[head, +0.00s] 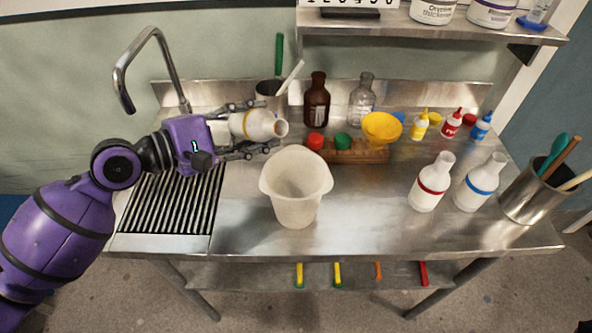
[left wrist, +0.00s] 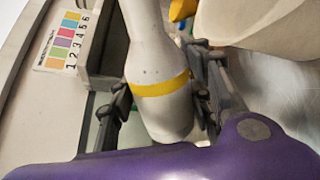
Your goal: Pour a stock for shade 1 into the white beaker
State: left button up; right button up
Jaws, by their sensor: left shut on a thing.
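My left gripper (head: 268,126) is shut on a white bottle with a yellow band (head: 256,124). The bottle lies nearly on its side in the head view, with its open mouth to the right. It is also between the fingers in the left wrist view (left wrist: 150,55). The white beaker (head: 297,195) stands upright on the steel bench, nearer the front than the bottle's mouth; its pale wall shows in the left wrist view (left wrist: 265,30). No stream is visible. White bottles with a red band (head: 430,185) and a blue band (head: 479,184) stand at right. My right gripper is out of view.
Behind the beaker are a wooden rack (head: 350,152), a yellow funnel (head: 382,127), a brown bottle (head: 317,102) and a clear bottle (head: 363,100). A tap (head: 150,50) stands at left. A steel utensil pot (head: 530,200) is far right. A numbered colour card (left wrist: 68,38) hangs above.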

pick_arm(q)
jog(key=shift+w+a+f+b, duration=0.1)
jog(key=shift+b, duration=0.2)
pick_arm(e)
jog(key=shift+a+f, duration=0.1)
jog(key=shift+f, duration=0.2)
pick_arm(q)
jog(key=shift+f+m+y+b, duration=0.3)
jog(key=shift+f+m+b, duration=0.35)
jog(key=shift+b, duration=0.25)
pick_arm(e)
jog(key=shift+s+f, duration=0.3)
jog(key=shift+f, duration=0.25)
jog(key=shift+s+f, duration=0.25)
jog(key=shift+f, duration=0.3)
pick_arm(q)
jog(key=shift+a, duration=0.1)
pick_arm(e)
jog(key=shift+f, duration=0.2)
pick_arm(q)
jog(key=shift+w+f+m+b, duration=0.15)
jog(key=shift+m+b, duration=0.1)
jog(key=shift+b, duration=0.15)
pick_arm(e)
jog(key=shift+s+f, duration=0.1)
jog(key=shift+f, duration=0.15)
